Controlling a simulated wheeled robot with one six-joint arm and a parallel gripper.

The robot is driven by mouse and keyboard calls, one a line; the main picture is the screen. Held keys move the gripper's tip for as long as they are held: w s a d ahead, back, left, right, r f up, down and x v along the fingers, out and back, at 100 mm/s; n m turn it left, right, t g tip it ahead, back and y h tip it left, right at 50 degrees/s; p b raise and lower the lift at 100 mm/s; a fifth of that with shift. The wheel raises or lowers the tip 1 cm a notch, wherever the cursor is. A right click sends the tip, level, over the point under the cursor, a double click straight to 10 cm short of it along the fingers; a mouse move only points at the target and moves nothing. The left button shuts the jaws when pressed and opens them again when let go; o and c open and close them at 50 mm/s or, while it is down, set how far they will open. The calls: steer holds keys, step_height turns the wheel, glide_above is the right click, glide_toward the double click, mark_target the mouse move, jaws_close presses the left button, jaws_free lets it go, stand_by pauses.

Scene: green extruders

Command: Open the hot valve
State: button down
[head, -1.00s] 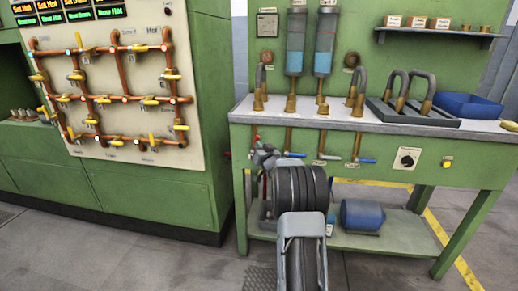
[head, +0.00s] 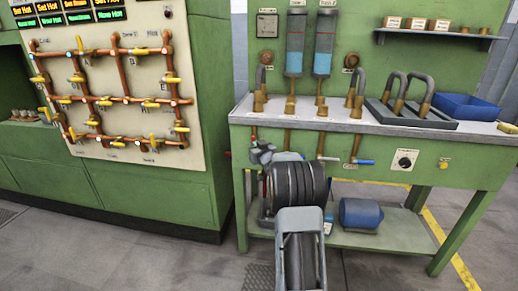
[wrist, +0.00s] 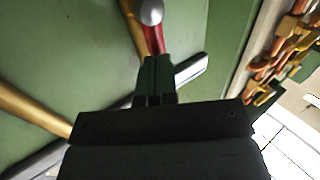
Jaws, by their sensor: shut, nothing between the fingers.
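A red valve lever (head: 253,135) hangs under the left front edge of the bench. In the wrist view the red lever (wrist: 154,38) has a rounded grey end and lies just ahead of my fingertips. My gripper (head: 262,151) is by this lever in the head view. In the wrist view my gripper (wrist: 157,66) has its dark green fingers shut together, with their tips at the lever's lower end. I cannot tell whether they touch. My wrist body hides what is below.
A white lever (head: 329,158) and a blue lever (head: 363,161) hang further right under the bench top (head: 330,121). A blue drum (head: 360,213) lies on the lower shelf. A panel of copper pipes with yellow levers (head: 125,97) stands at left.

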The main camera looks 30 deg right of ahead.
steer(key=s+a, duration=0.2)
steer(key=s, duration=1.1)
steer(key=shift+s+a, duration=0.25)
steer(key=shift+s, duration=0.15)
steer(key=s+a+r+g+p, duration=0.3)
steer(key=a+r+p, duration=0.3)
steer(key=r+p, duration=0.1)
steer(key=s+a+r+g+p, duration=0.2)
steer(key=a+r+g+p, duration=0.1)
steer(key=a+r+p, duration=0.45)
steer(key=s+a+r+n+g+y+p, duration=0.1)
steer(key=s+a+r+g+p, duration=0.1)
steer(key=s+a+g+p, duration=0.2)
steer(key=s+a+r+g+y+p, duration=0.2)
steer(key=s+a+p, duration=0.4)
steer(key=s+a, duration=0.4)
steer(key=s+r+g, duration=0.1)
steer(key=s+g, duration=0.1)
steer(key=s, duration=0.1)
steer(key=shift+s+r+n, duration=0.3)
steer(key=shift+n, duration=0.1)
